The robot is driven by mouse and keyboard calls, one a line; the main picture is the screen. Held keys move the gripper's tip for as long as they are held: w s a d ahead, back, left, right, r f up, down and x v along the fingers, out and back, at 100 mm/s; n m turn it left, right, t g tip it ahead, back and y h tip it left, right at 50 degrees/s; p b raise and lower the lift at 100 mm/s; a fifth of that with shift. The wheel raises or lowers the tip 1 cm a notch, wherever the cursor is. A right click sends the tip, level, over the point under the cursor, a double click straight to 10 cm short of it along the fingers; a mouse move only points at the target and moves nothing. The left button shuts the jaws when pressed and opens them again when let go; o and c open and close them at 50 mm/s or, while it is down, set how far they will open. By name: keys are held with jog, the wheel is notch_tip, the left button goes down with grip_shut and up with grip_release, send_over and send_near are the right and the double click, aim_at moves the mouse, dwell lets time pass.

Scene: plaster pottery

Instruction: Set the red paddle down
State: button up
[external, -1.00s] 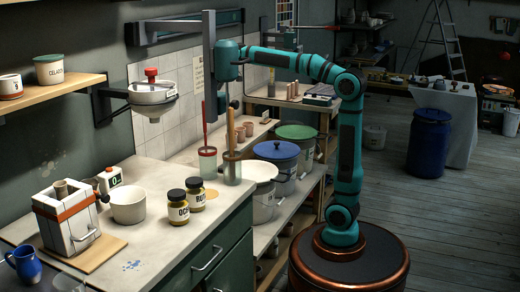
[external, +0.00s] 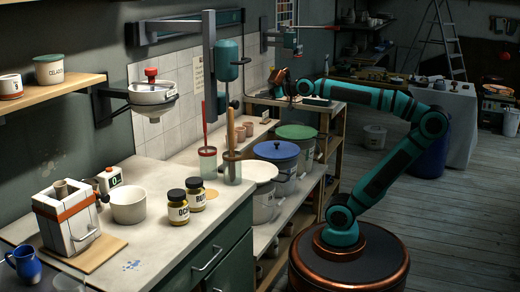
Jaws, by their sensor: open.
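A wooden stick (external: 230,125) stands in a second jar (external: 232,172) beside the red paddle's jar. A teal mixer head (external: 230,60) hangs above. Lidded buckets, blue (external: 276,149) and green (external: 296,131), fill the lower shelf. Floor right of my base is clear.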

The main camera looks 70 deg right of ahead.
jog(key=s+a+f+t, duration=0.1)
jog(key=s+f+t, duration=0.1)
jog(key=s, duration=0.6)
jog(key=shift+s+f+t+y, duration=0.15)
jog(key=shift+f+t+y, duration=0.15)
jog(key=shift+f, duration=0.35)
jog(key=shift+a, duration=0.1)
